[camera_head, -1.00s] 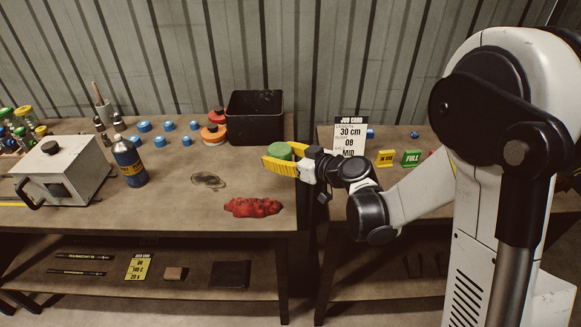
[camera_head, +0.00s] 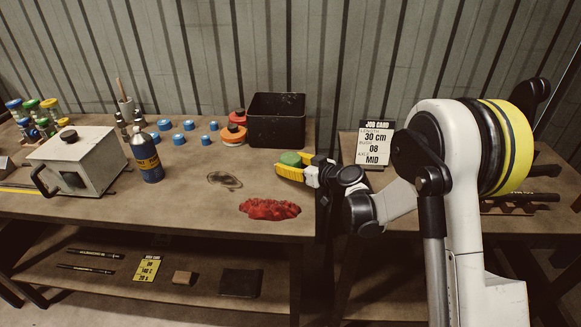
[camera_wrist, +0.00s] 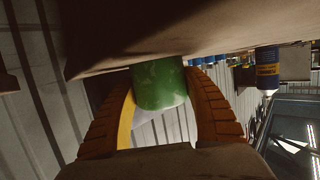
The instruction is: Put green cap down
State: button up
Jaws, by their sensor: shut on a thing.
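The green cap (camera_head: 290,158) is held between the yellow fingers of my gripper (camera_head: 292,167), at the right end of the left workbench (camera_head: 190,211). In the wrist view the green cap (camera_wrist: 160,84) sits between both curved fingers of my gripper (camera_wrist: 160,100), with a brown surface that looks like the bench top close against its far end. I cannot tell whether the cap touches the bench. My gripper is shut on the cap, and the fingers partly hide its sides.
A black bin (camera_head: 276,120) stands behind the cap, with orange and red caps (camera_head: 233,134) to its left. A crumpled red cloth (camera_head: 269,209) lies in front and a wire coil (camera_head: 224,180) lies to the left. A job card (camera_head: 374,144) stands on the right bench.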

jog(key=shift+r, duration=0.15)
jog(key=shift+f, duration=0.2)
jog(key=o, duration=0.8)
jog(key=shift+o, duration=0.2)
